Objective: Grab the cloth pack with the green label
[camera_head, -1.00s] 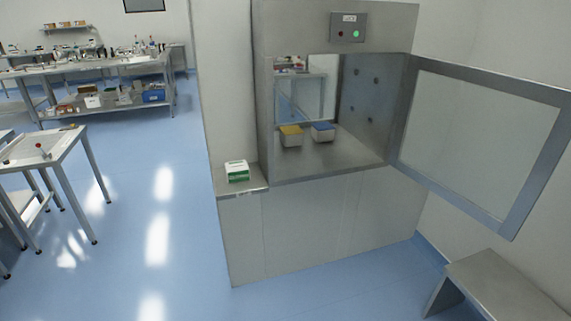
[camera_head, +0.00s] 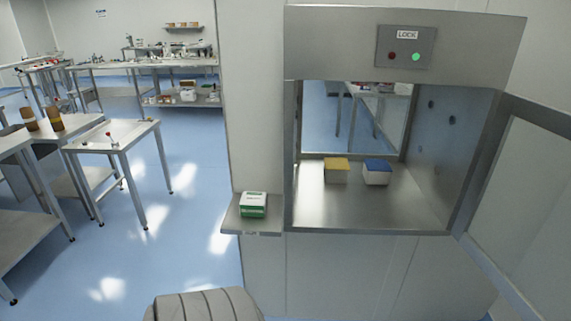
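The cloth pack with the green label (camera_head: 253,205) is a small white and green block. It sits on a small metal side shelf (camera_head: 236,224) to the left of the pass-through chamber's opening. A grey ribbed part of my own body shows at the bottom edge, below the shelf and apart from the pack. Neither of my grippers is in the picture.
The chamber (camera_head: 410,212) stands open and holds a yellow-topped box (camera_head: 337,170) and a blue-topped box (camera_head: 377,172). Its door (camera_head: 530,200) is swung out to the right. A metal table (camera_head: 120,135) stands at left, with clear blue floor between.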

